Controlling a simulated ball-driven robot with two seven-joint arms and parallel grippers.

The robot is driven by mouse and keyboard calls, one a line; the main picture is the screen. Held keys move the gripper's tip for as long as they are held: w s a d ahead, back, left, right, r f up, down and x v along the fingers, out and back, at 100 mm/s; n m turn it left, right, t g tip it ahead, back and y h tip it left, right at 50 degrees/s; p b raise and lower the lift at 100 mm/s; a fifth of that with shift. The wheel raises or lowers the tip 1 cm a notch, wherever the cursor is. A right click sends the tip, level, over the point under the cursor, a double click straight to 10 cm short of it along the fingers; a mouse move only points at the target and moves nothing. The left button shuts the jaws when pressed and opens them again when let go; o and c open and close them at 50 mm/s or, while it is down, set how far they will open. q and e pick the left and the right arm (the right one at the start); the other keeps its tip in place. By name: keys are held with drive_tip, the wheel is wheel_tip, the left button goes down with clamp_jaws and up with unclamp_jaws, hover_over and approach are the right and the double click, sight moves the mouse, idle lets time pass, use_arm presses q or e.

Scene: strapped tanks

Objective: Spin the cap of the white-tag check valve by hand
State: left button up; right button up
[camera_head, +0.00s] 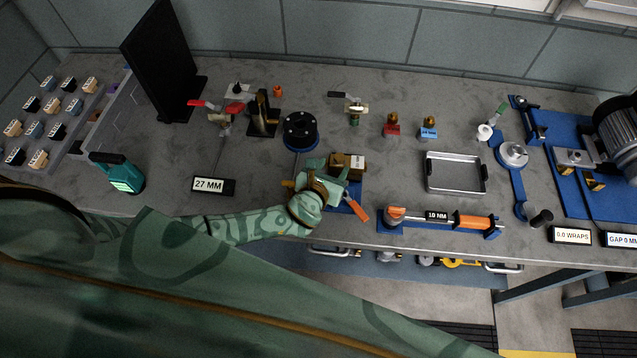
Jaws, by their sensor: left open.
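A brass-coloured valve body (347,162) with a small white tag sits on a blue base near the front middle of the bench. I take it to be the white-tag check valve; its cap cannot be made out clearly. My left gripper (341,179) is open right at its near left side, its green fingers overlapping the valve and hiding part of it and of the base. I cannot tell whether the fingers touch it. My right gripper is not in view.
An orange-handled tool (358,208) lies close by the gripper. A round black part (300,131) stands behind it. A torque wrench (440,220) marked 18 NM and a metal tray (455,172) lie to the right. A 27 MM display (212,186) stands left.

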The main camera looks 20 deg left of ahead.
use_arm(q)
drive_tip(key=p+v, duration=0.1)
drive_tip(key=v, duration=1.1)
drive_tip(key=shift+r, duration=0.15)
drive_tip(key=shift+s, duration=0.2)
